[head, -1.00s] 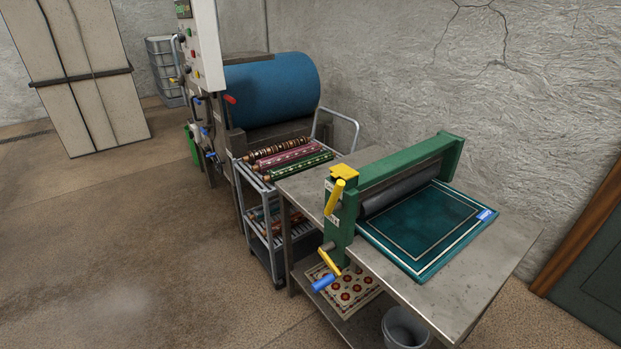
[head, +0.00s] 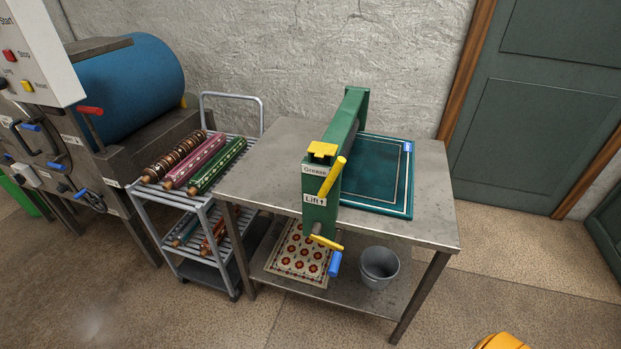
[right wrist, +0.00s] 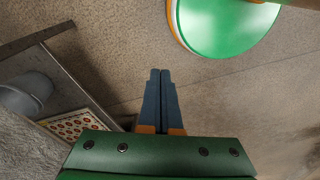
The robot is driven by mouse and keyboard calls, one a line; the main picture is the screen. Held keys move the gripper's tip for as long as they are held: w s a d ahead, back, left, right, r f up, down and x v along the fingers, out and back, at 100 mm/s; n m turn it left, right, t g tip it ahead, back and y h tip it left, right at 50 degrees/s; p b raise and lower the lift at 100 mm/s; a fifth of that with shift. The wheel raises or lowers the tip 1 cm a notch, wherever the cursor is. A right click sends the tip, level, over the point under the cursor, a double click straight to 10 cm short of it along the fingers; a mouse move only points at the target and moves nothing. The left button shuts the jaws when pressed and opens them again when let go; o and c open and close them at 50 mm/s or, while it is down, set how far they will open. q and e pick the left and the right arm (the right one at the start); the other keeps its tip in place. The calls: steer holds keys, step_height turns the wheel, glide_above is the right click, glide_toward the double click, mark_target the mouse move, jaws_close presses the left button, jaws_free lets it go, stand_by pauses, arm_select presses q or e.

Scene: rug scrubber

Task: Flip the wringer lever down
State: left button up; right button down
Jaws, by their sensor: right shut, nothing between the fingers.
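The wringer (head: 349,125) is a green frame with a dark roller, mounted on a metal table. Its yellow lever (head: 332,177) is on the near end, slanting up to the right, beside a label reading "Lift" with an up arrow. Below it is a crank (head: 327,243) with a yellow arm and a blue handle. My right gripper (right wrist: 160,74) is shut and empty in the right wrist view, above open floor and apart from the table. The lever does not show in that view. My left gripper is not in view.
A teal rug (head: 378,206) lies on the metal table (head: 262,170). A patterned rug (head: 292,262) and a grey bucket (head: 379,268) are on the lower shelf. A cart (head: 147,192) with rolled rugs stands left.

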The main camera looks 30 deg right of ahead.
steer(key=w+d+r+n+t+h+b, duration=0.1)
steer(key=w+d+r+n+t, duration=0.15)
steer(key=w+r, duration=0.5)
steer(key=w+d+r+n+t+h, duration=0.1)
steer(key=w+r+t, duration=0.25)
steer(key=w, duration=0.75)
steer(key=w+d+r+n+t+h+b, duration=0.1)
steer(key=w+d+r+n+t, duration=0.15)
steer(key=w+r, duration=0.55)
steer(key=w+r+t+h, duration=0.2)
steer(key=w+r+t, duration=0.1)
steer(key=r, duration=1)
steer(key=w+d+r+n+t+h, duration=0.1)
steer(key=w+r+t, duration=0.3)
steer(key=r, duration=0.9)
steer(key=shift+d+r+n+t+h+b, duration=0.2)
steer(key=shift+r+n+t+h+b, duration=0.15)
steer(key=shift+t+h, duration=0.4)
steer(key=shift+w, duration=0.2)
